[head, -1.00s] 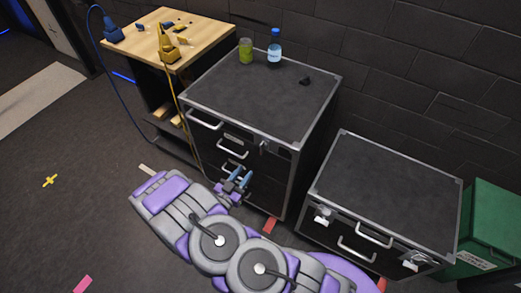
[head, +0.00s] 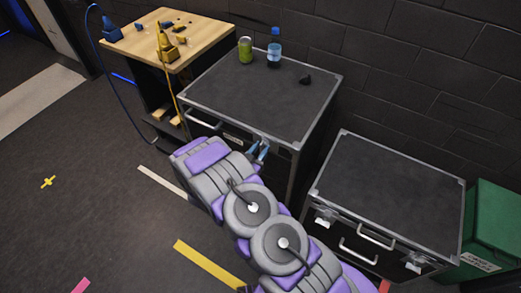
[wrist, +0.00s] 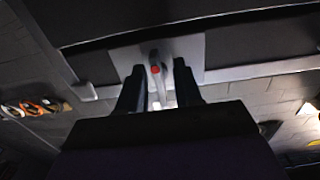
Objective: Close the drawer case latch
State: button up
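The tall black drawer case (head: 255,95) with metal edges stands in the middle of the head view. Its latch shows in the wrist view as a light metal plate (wrist: 185,50) with a narrow lever (wrist: 158,75) that has a red spot. My gripper (head: 259,151) is at the upper front of the case, by the latch. Its two dark fingers (wrist: 160,92) are apart in the wrist view, one on each side of the lever. I cannot tell whether they touch it. My gripper and arm hide most of the latch and lower drawers in the head view.
A green can (head: 245,50), a blue-capped bottle (head: 274,50) and a small dark object (head: 305,80) sit on the case. A lower black case (head: 385,190) stands right, beside a green bin (head: 490,225). A wooden table (head: 160,40) stands left. Open floor lies left.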

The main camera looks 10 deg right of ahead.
jog(key=shift+w+d, duration=0.15)
jog(key=shift+w, duration=0.05)
jog(key=shift+c, duration=0.3)
grip_shut()
